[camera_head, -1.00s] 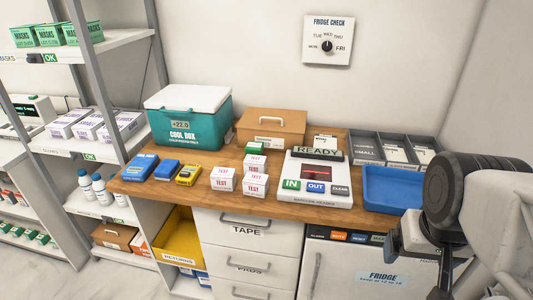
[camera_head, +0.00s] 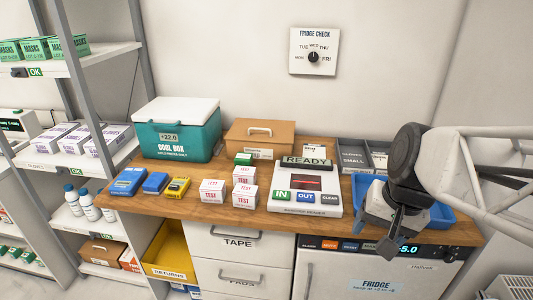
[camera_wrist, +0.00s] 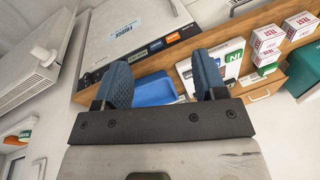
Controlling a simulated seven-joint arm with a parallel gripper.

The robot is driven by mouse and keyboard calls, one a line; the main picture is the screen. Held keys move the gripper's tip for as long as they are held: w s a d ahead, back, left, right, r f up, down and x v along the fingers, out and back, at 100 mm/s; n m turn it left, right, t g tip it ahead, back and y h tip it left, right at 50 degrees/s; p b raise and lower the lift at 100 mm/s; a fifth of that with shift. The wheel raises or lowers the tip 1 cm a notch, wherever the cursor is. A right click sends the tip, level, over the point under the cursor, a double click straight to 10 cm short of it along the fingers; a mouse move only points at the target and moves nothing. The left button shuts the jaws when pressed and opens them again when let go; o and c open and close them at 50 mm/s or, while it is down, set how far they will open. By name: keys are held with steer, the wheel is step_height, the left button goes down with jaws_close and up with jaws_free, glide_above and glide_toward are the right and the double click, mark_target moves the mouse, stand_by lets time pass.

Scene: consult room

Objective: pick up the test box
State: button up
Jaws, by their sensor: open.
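Several white test boxes with red TEST lettering stand close together on the wooden counter: one at left (camera_head: 213,191), one behind (camera_head: 244,175) and one in front (camera_head: 245,196). They also show upper right in the wrist view, such as this test box (camera_wrist: 267,38). My gripper (camera_head: 380,235) is open and empty, over the right part of the counter near its front edge and the blue tray (camera_head: 441,214). It is well to the right of the boxes. In the wrist view its two fingers (camera_wrist: 165,77) stand apart with nothing held between them.
A scanner (camera_head: 312,206) with IN, OUT and CLEAR buttons stands between the test boxes and my gripper. Left of the boxes are a yellow device (camera_head: 176,187) and blue packs (camera_head: 155,183). Behind are a teal cool box (camera_head: 177,142) and a brown case (camera_head: 258,143).

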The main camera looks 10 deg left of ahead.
steer(key=w+a+f+m+g+y, duration=0.1)
steer(key=w+a+f+m+y, duration=0.2)
steer(key=w+a, duration=0.55)
steer(key=w+a+f+m+g+y, duration=0.1)
steer(key=w+a+m+y, duration=0.3)
steer(key=w, duration=0.8)
steer(key=m+y, duration=0.5)
steer(key=m, duration=0.4)
glide_toward(249, 171)
steer(key=shift+t, duration=0.3)
steer(key=x, duration=0.4)
steer(key=shift+a+r, duration=0.1)
steer(key=shift+r, duration=0.1)
steer(key=shift+h, duration=0.3)
steer(key=shift+x, duration=1.3)
steer(key=shift+x, duration=2.6)
